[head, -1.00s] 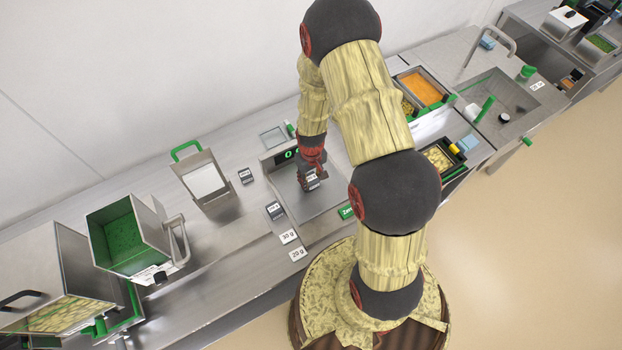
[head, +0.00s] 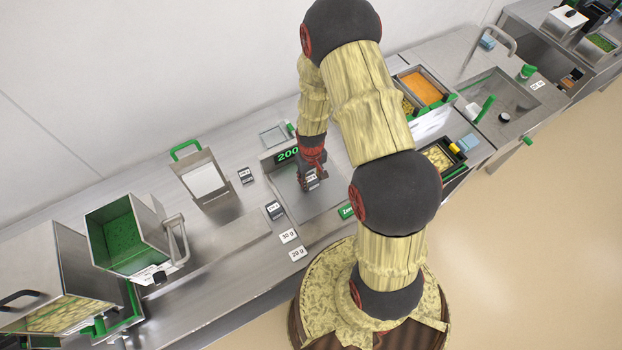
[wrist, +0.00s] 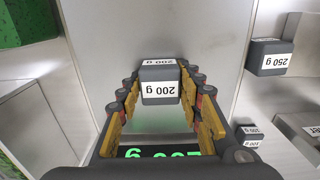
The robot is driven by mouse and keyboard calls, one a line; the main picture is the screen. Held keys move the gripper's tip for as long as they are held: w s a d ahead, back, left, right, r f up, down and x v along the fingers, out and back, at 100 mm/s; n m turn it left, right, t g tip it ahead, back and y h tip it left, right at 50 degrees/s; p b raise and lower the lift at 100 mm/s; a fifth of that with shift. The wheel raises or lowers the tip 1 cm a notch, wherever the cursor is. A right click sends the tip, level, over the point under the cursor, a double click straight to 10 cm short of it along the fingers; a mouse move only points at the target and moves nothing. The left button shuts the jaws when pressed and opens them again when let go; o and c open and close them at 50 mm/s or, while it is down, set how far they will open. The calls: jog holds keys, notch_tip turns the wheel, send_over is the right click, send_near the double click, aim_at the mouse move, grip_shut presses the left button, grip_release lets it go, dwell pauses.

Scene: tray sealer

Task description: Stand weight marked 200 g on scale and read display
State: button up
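The dark weight marked 200 g (head: 311,185) stands on the bare metal plate of the scale (head: 322,202). In the wrist view the weight (wrist: 160,80) sits between my fingertips, its white label readable upside down. My gripper (head: 308,178) is around it, with both yellow finger pads (wrist: 160,88) meeting its sides, so it looks shut on the weight. The green display (head: 287,155) at the back of the scale reads 200; my wrist covers its right end. Its digits also show, partly cut off, in the wrist view (wrist: 165,152).
A weight marked 250 g (wrist: 268,58) stands beside the plate. Another dark weight (head: 245,175) stands left of the display. An open green-lined hopper (head: 125,235) stands left.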

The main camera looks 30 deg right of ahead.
jog(key=o, duration=0.5)
jog(key=c, duration=0.4)
jog(key=shift+o, duration=0.2)
jog(key=shift+r+p, duration=2.35)
jog(key=shift+r, duration=1.15)
jog(key=shift+s, duration=0.1)
